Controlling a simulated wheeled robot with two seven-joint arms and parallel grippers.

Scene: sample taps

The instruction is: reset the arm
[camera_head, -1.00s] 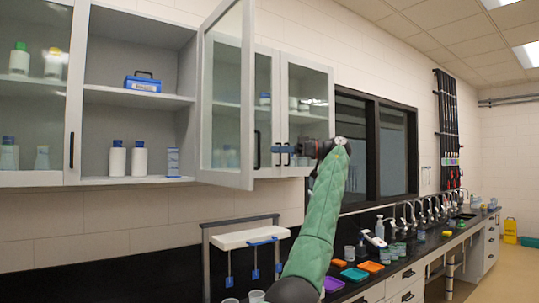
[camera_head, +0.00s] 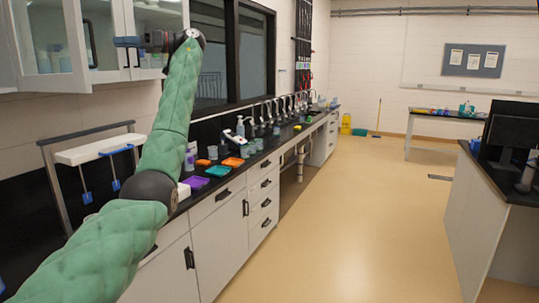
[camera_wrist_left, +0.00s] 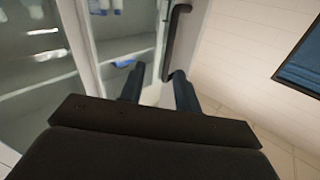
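My left arm, with a green sleeve, reaches up to the wall cabinet in the head view. My left gripper (camera_head: 120,41) is in front of the cabinet's glass doors (camera_head: 108,30), close to their dark handles. In the left wrist view its two fingers (camera_wrist_left: 158,82) stand apart with nothing held between them. A black door handle (camera_wrist_left: 176,40) is just beyond the fingertips, nearer the right finger; I cannot tell whether they touch. My right gripper is not in view.
A black counter (camera_head: 205,203) runs along the wall below, with orange, purple and green trays (camera_head: 217,171), bottles and several taps (camera_head: 275,108). A white rack (camera_head: 95,149) stands beneath the cabinet. The floor (camera_head: 330,220) is clear. Another bench (camera_head: 492,180) with a monitor stands right.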

